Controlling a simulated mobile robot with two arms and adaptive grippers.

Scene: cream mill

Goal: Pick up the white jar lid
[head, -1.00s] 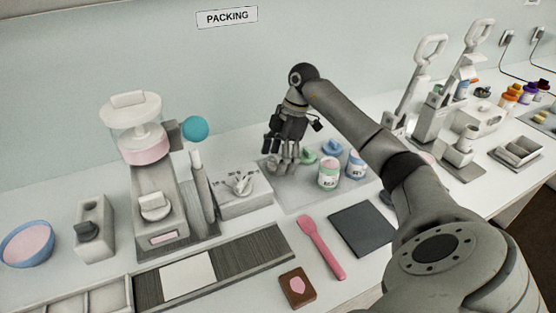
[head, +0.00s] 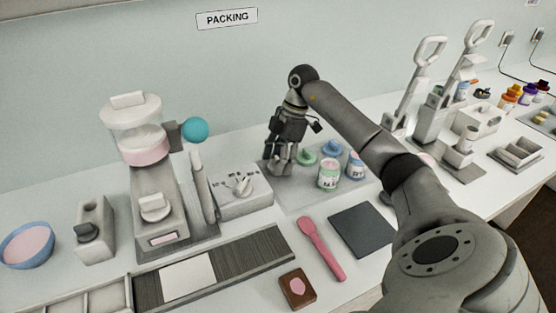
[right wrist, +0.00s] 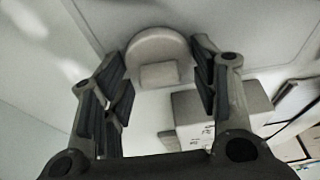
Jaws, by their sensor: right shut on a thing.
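The white jar lid (right wrist: 157,45) shows in the right wrist view as a pale round disc with a block-shaped knob, between my fingertips. My right gripper (right wrist: 163,80) is shut on it. In the head view my right gripper (head: 281,168) points down at the left part of the grey mat (head: 293,203). There the fingers hide most or all of the lid. I cannot tell whether the lid touches the mat. My left gripper is not in view.
A green lid (head: 306,157) and a blue lid (head: 332,147) lie right of the gripper. A green-labelled jar (head: 328,176) and a blue-labelled jar (head: 355,166) stand close by.

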